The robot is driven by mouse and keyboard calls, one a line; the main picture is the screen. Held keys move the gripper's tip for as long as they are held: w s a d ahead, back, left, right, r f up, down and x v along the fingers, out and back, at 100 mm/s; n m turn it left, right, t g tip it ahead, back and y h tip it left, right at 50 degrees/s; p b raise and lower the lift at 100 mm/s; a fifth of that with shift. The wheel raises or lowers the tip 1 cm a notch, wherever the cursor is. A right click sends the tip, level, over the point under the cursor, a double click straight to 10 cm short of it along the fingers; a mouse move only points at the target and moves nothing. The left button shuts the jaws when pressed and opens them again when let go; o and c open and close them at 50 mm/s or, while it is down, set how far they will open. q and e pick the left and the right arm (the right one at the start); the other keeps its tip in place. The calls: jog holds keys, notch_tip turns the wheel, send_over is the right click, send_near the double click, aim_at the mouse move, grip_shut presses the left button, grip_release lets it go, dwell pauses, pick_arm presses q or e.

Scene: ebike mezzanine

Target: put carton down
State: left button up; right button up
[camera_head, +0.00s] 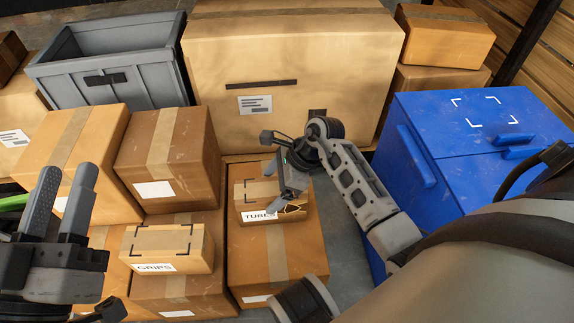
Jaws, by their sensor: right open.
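A small carton labelled TUBES (254,190) rests on top of a larger brown carton (255,255) in the middle of the head view. My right gripper (275,186) is open at the right part of the TUBES carton and hides some of it. I cannot tell whether its fingers touch the carton. A second small carton labelled GRIPS (165,243) lies on a carton to the left. My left gripper (66,190) is at the lower left, fingers pointing up, apart and empty.
A large carton (300,50) stands behind. A grey open bin (150,80) is at the back left, with taller cartons (170,150) in front. A blue box (465,150) with a handle stands at the right, close to my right arm.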

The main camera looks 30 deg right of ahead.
jog(key=p+v, duration=0.2)
jog(key=v, duration=0.5)
jog(key=shift+r+p, duration=0.25)
jog(key=shift+p, duration=0.15)
pick_arm(q)
jog(key=shift+s+d+f+n+g+y, duration=0.1)
jog(key=shift+s+f+n+g+y, duration=0.4)
jog(key=shift+f, duration=0.4)
jog(key=shift+s+d+f+n+g+y, duration=0.15)
jog(key=shift+s+f+n+g, duration=0.1)
jog(key=shift+f+n+g, duration=0.5)
jog(key=shift+s+d+f+n+g+y, duration=0.1)
jog(key=shift+s+f+n+g+y, duration=0.3)
jog(key=shift+f+g, duration=0.45)
pick_arm(e)
jog(key=shift+v, duration=0.8)
pick_arm(q)
jog(key=shift+f, duration=0.2)
